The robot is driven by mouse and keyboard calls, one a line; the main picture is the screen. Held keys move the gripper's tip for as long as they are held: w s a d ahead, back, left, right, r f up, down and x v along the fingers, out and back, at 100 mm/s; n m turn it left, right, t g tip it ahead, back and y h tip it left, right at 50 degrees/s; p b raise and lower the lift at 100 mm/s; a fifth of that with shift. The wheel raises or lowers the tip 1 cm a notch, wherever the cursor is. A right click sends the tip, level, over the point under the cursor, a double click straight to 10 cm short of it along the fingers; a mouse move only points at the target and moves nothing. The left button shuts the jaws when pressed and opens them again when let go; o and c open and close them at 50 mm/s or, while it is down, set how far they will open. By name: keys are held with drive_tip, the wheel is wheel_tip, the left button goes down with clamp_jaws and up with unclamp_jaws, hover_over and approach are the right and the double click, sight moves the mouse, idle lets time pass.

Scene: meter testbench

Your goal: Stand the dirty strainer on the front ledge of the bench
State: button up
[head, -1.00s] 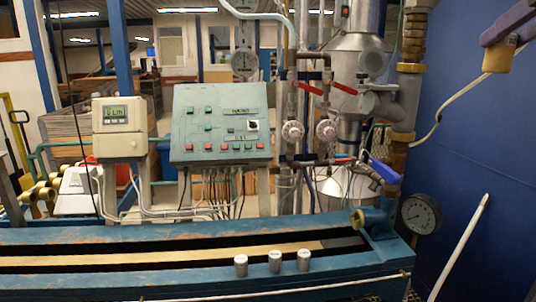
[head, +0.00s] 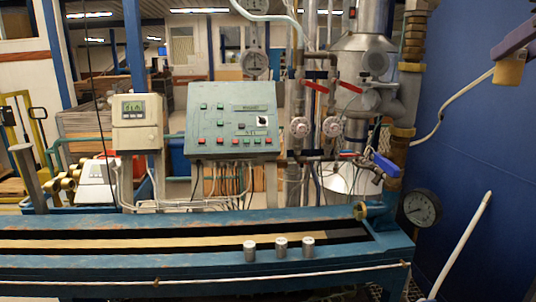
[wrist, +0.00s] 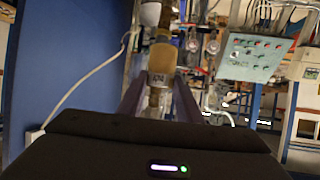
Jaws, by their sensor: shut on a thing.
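The strainer shows as a small tan, dull cylinder (head: 509,70) at the upper right of the head view, held in the air in front of the blue wall. My gripper (head: 512,50), with purple fingers, is shut on it. In the wrist view, the strainer (wrist: 162,60) is a tan-brown piece between the two fingers (wrist: 158,100); its lower end is hard to make out. The blue bench (head: 130,275) crosses the lower head view, well left of and below my gripper. Three silver cylinders (head: 281,246) stand upright in a row on its front ledge (head: 190,258).
A white rope (head: 200,282) runs along the bench front. A round gauge (head: 421,207) and a valve with a blue handle (head: 386,165) are at the right end. A control panel (head: 232,120) and pipes stand behind. The ledge left of the cylinders is clear.

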drive_tip(key=w+f+m+h, duration=0.1)
drive_tip(key=w+f, duration=0.9)
drive_tip(key=f, duration=0.5)
drive_tip(key=w+f+m+h, duration=0.1)
drive_tip(key=w+f, duration=1)
drive_tip(key=f, duration=0.5)
drive_tip(key=w+a+f+n+y, duration=0.2)
drive_tip(key=w+a+f, duration=0.1)
drive_tip(key=a+f, duration=1.55)
drive_tip(key=s+a+f+n+y, duration=0.2)
drive_tip(key=s+a+f, duration=0.2)
drive_tip(key=a+f, duration=0.6)
drive_tip(key=shift+s+a, duration=0.15)
drive_tip(key=shift+a, duration=0.2)
